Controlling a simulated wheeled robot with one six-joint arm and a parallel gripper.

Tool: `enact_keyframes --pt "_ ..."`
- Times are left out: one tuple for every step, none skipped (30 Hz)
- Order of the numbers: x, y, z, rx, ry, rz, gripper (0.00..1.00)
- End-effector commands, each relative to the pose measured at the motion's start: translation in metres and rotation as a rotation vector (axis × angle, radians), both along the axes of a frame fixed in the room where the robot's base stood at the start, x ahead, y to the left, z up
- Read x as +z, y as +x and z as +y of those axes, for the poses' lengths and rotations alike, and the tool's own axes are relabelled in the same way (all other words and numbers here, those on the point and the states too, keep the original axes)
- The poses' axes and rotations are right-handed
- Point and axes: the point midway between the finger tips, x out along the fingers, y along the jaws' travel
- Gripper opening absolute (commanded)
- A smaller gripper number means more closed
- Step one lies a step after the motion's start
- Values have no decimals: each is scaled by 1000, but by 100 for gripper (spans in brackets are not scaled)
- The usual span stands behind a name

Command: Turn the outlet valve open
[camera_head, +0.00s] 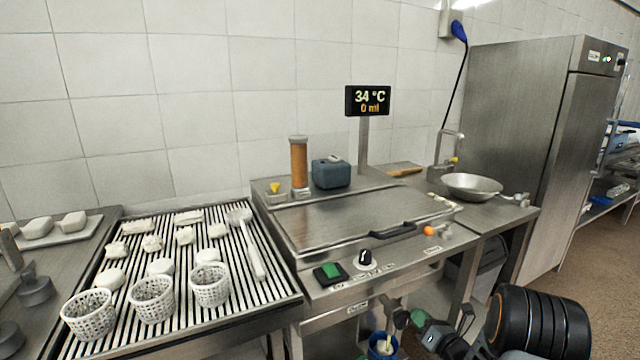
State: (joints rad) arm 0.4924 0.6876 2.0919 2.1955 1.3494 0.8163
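The steel vat (330,245) stands in the middle of the counter, its flat lid closed. Below its front panel a metal outlet pipe (388,308) comes down above a blue-rimmed bucket (372,346). A small green part (417,317) shows beside the pipe; it may be the outlet valve's handle, but I cannot tell for sure. My gripper (428,328) is low at the bottom right, close to this green part. Whether they touch is unclear, and the fingers are too small and dark to tell if they are open.
The front panel carries a green switch (330,273), a black dial (365,259) and an orange knob (429,231). The display (367,100) reads 34 °C and 0 ml. Perforated baskets (152,299) stand on the slatted rack at left. A table leg (464,269) stands behind my arm.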

Motion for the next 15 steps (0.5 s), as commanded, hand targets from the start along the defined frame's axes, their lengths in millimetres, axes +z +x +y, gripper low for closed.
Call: enact_keyframes --pt "3 4 10 26 -2 -10 0" --pt "3 4 10 26 -2 -10 0" --pt "3 4 10 27 -2 -11 0" --pt "3 4 10 28 -2 -10 0" --pt "3 4 10 28 -2 -10 0" --pt "3 4 10 29 -2 -10 0" --pt "4 4 10 29 -2 -10 0" --pt "4 4 10 29 -2 -10 0" --pt "5 4 10 29 -2 -10 0" --pt "6 4 10 29 -2 -10 0" --pt "6 4 10 29 -2 -10 0" --pt "8 5 9 29 -2 -10 0" --pt "8 5 8 28 -2 -11 0" --pt "9 5 8 28 -2 -11 0" --pt "10 5 7 27 -2 -11 0"
